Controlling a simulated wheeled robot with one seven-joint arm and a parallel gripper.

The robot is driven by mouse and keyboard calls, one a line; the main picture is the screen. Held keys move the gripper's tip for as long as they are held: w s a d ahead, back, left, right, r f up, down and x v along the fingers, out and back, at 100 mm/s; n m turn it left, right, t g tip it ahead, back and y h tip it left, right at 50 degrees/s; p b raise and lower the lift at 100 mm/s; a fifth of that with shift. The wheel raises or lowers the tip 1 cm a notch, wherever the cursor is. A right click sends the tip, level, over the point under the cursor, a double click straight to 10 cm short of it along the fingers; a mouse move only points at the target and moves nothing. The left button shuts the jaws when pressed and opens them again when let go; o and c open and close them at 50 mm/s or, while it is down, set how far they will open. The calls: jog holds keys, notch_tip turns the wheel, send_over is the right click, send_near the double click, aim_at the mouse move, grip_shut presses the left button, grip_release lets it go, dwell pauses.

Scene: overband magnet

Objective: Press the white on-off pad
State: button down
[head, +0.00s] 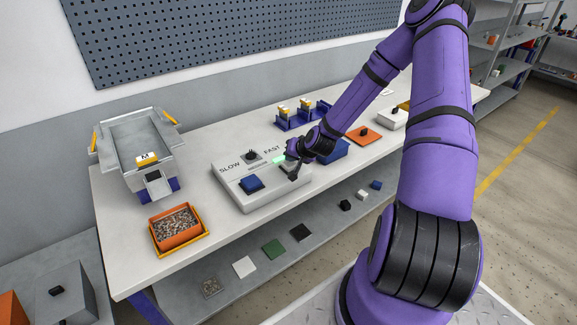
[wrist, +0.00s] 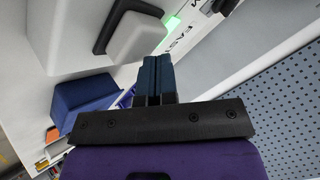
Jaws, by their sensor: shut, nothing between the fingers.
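The control box (head: 262,199) is a pale grey console on the table, with SLOW and FAST lettering, a dark knob (head: 251,156) and a lit green lamp (head: 279,158). The white on-off pad (wrist: 138,39) sits on a dark base and shows large in the wrist view; in the head view it is partly hidden by my gripper. A blue pad (head: 251,184) is on the box's left part. My gripper (head: 291,154) is shut and empty beside the white pad, near the green lamp. Its fingertips (wrist: 158,60) look close to the pad; I cannot tell whether they touch it.
A grey hopper marked M (head: 133,135) and an orange tray of granules (head: 178,226) stand left of the box. A blue bin (wrist: 85,94) stands close by my gripper. A blue rack (head: 303,115) is behind. A pegboard (head: 220,35) covers the wall.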

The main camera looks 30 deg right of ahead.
jog(key=shift+f, duration=0.45)
dwell(0.5)
jog(key=shift+r, duration=1.2)
jog(key=shift+r, duration=0.1)
notch_tip(320, 180, up, 6)
jog(key=shift+f, duration=0.1)
dwell(0.6)
